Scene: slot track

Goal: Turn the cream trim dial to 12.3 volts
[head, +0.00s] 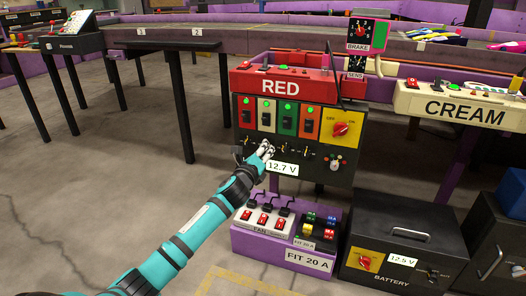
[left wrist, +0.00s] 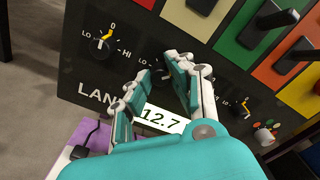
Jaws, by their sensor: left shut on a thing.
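The dark panel (head: 248,170) has a row of trim dials under red, cream, green and orange plates. The cream trim dial (left wrist: 166,73) sits below the cream plate (head: 266,115) and is mostly hidden by my fingers. My left gripper (head: 266,150) is shut on this dial; in the left wrist view its fingers (left wrist: 160,68) straddle the knob. The dial's pointer is covered, so its angle cannot be told. The white readout (head: 283,168) below shows 12.7 V; it also shows partly in the left wrist view (left wrist: 158,119). My right gripper is not in view.
The red-plate dial (left wrist: 103,45) is left of my fingers; another dial (left wrist: 244,104) lies to the right. A purple box (head: 243,240) with switches stands below the panel. A battery case (head: 405,223) reading 12.5 V is at right. Open floor lies left.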

